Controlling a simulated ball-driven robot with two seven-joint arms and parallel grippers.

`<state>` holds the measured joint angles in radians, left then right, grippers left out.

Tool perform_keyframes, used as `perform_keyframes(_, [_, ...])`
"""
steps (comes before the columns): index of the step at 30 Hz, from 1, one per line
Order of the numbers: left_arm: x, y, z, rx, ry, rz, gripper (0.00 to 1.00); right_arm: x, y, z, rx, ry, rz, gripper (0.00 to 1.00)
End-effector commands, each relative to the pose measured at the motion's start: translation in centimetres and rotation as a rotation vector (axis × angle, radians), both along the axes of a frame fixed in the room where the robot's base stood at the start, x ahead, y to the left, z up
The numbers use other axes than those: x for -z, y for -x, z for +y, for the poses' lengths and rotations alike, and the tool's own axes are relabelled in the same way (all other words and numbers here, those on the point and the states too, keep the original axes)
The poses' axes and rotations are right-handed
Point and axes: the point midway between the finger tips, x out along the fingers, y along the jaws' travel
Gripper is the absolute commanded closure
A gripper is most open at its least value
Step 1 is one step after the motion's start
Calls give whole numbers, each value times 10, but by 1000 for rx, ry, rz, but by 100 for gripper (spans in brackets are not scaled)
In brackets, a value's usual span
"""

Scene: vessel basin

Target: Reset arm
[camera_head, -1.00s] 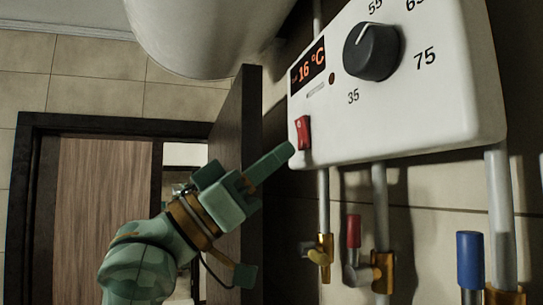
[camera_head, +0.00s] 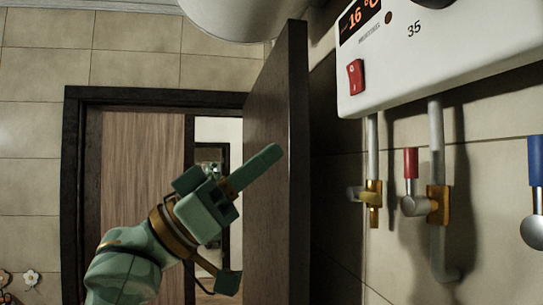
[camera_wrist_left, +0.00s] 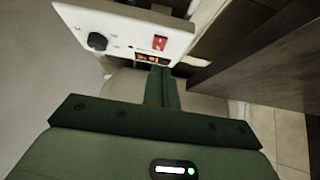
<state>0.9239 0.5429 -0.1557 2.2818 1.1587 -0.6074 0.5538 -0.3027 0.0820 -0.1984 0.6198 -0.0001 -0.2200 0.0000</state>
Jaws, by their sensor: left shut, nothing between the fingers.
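My left gripper (camera_head: 270,155) is in the middle of the head view, its arm coming up from the lower left. Its green fingers are shut together with nothing between them, and it touches nothing. It also shows in the left wrist view (camera_wrist_left: 163,80), with the white heater control box (camera_wrist_left: 130,28) beyond the fingertips. In the head view the control box (camera_head: 440,70) is at the upper right, with a red switch (camera_head: 355,76) and a display reading 16 °C (camera_head: 358,14). The gripper is left of and below the switch, apart from it. My right gripper is not in view.
Below the box are pipes with a brass valve (camera_head: 373,200), a red-handled valve (camera_head: 411,165) and a blue-handled valve (camera_head: 536,170). An open dark door (camera_head: 275,120) stands behind my gripper. A white rounded tank (camera_head: 250,15) hangs overhead.

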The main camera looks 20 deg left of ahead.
Motion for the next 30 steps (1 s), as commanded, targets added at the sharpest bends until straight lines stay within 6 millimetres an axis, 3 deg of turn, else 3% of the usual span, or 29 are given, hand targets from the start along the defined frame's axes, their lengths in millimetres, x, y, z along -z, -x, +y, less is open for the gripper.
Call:
perform_keyframes(16, [-3, 1, 2, -41, -12, -51, 100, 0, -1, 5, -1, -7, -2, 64])
perform_keyframes(20, [-3, -58, 38, -247, 0, -68, 100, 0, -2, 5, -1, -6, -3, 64])
perform_keyframes(23, [32, -128, 73, -429, -3, -3, 100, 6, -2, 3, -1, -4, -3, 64])
perform_keyframes(24, [56, -155, 85, -493, -16, 37, 100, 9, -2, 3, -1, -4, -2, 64])
perform_keyframes(27, [125, -209, 110, -620, -62, 139, 100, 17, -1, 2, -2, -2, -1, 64])
perform_keyframes(30, [200, -249, 129, -717, -125, 243, 100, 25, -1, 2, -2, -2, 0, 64])
